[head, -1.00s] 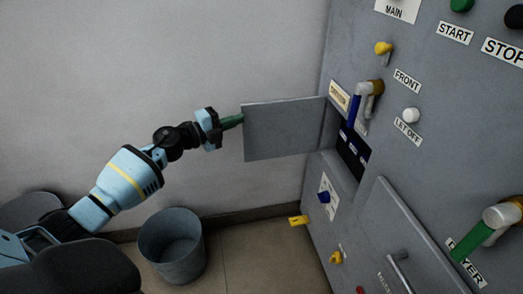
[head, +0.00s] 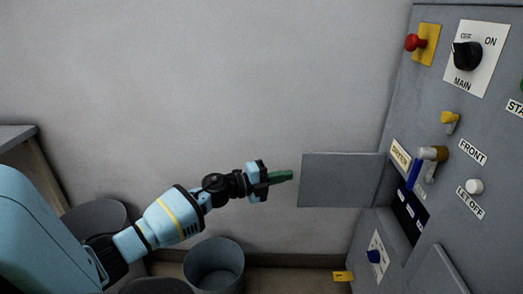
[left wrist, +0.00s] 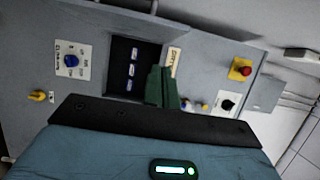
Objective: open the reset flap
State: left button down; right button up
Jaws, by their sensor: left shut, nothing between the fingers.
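The reset flap (head: 343,181) is a flat grey panel. It stands swung out from the grey cabinet, hinged at its right edge. The dark recess (head: 408,212) beside it is uncovered, with several blue-and-white parts inside; the recess also shows in the left wrist view (left wrist: 122,68). My left gripper (head: 289,175) has green fingers, shut and empty. Its tips point at the flap's free left edge, with a small gap in the head view. In the left wrist view the closed fingers (left wrist: 161,88) appear in front of the recess's right side. My right gripper is not in view.
The cabinet carries a blue handle (head: 413,173), a white knob (head: 475,186), a red button (head: 412,42) and a black main switch (head: 466,55). A grey bin (head: 214,268) stands on the floor below my left arm. The wall behind is bare.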

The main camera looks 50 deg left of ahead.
pick_arm(q)
jog(key=v, duration=0.6)
jog(key=shift+a+p, duration=0.3)
jog(key=shift+a, duration=0.1)
jog(key=shift+w, duration=0.1)
